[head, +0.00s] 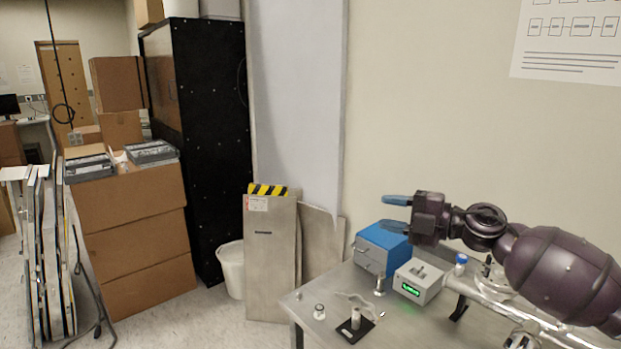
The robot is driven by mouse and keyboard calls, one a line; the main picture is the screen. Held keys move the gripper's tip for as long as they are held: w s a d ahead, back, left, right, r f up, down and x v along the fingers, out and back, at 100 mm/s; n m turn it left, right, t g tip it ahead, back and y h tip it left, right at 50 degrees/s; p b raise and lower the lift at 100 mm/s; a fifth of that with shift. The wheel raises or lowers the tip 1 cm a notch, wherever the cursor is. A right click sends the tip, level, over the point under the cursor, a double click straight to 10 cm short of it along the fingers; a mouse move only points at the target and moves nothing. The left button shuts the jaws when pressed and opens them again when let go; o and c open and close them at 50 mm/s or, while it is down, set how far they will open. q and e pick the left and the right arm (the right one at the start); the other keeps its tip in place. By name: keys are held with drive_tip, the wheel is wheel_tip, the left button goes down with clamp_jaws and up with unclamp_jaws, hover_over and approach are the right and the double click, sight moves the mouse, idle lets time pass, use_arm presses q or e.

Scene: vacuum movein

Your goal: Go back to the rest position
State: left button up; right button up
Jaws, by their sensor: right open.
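My right gripper (394,212) reaches in from the right above the table, its two blue-grey fingers spread apart with nothing between them. It points left and hangs over the blue box (383,247). A grey device (418,281) with a green lit display stands just below and right of the gripper on the metal table (312,298). A black plate with a small upright metal piece (355,322) lies near the table's front. My left gripper is not in view.
Small metal parts (319,312) and a blue-capped bottle (461,262) stand on the table. Left of the table are leaning metal panels (270,265), a white bin (231,272), a tall black cabinet (205,130) and stacked cardboard boxes (140,245).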

drive_tip(key=s+d+f+m+t+h, duration=0.2)
drive_tip(key=s+f+m+t+h, duration=0.15)
drive_tip(key=f+m, duration=0.4)
drive_tip(key=s+d+f+m+t+h, duration=0.2)
drive_tip(key=s+d+f+m+h, duration=0.15)
drive_tip(key=f+m, duration=0.35)
drive_tip(key=s+d+f+m+t+h, duration=0.2)
drive_tip(key=s+f+m+t+h, duration=0.1)
drive_tip(key=f+m+h, duration=0.4)
drive_tip(key=s+d+f+m+g+h, duration=0.1)
drive_tip(key=s+d+f+m+g, duration=0.1)
drive_tip(key=s+f, duration=0.7)
drive_tip(key=s+d+f+m+g, duration=0.2)
drive_tip(key=s+f+m+g, duration=0.1)
drive_tip(key=s+f, duration=0.7)
drive_tip(key=s+m, duration=0.1)
drive_tip(key=s, duration=0.3)
drive_tip(key=shift+s+d+f+h, duration=0.2)
drive_tip(key=shift+f+h, duration=0.1)
drive_tip(key=shift+h, duration=0.1)
drive_tip(key=shift+w, duration=0.1)
